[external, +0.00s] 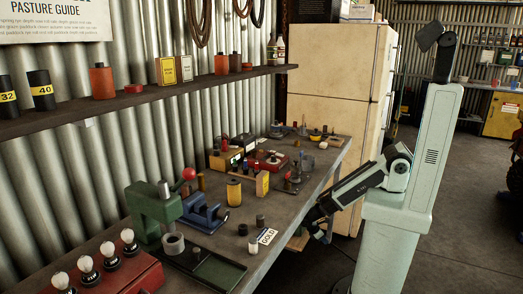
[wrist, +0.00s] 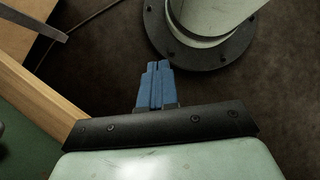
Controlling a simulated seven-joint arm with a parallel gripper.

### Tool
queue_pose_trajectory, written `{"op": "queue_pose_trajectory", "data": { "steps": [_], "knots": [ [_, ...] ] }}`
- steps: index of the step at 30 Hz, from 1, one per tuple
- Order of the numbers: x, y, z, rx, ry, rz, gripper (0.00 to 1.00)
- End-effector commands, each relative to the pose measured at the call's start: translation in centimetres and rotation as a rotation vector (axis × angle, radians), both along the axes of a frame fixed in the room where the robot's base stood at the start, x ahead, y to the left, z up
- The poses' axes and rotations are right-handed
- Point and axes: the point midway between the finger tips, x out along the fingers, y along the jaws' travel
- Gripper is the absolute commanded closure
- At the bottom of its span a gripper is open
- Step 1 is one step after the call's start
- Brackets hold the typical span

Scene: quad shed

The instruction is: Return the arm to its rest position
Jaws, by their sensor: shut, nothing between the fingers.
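My arm shows in the external view, folded on its pale green column at the right. Its forearm slopes down and left to the near edge of the workbench (external: 232,236). My gripper (external: 318,233) is small and dark there, low beside the bench edge, and its fingers are hard to make out. In the wrist view, the blue fingers of my gripper (wrist: 157,66) lie together with nothing between them. They point at the dark floor, close to a round bolted base that looks like my own.
A green press (external: 150,208) and a blue vise (external: 203,212) stand further left. A wooden edge (wrist: 38,112) runs along the left of the wrist view.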

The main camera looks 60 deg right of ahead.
Motion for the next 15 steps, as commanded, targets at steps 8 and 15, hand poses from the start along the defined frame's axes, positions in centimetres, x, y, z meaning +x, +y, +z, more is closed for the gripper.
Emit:
{"op": "queue_pose_trajectory", "data": {
  "steps": [8,15],
  "knots": [
    [-5.6,-2.7,-0.9,-0.026,-0.057,-0.449,1.00],
    [-8.0,-3.2,-1.4,-0.054,-0.082,-0.694,1.00]
  ]
}}
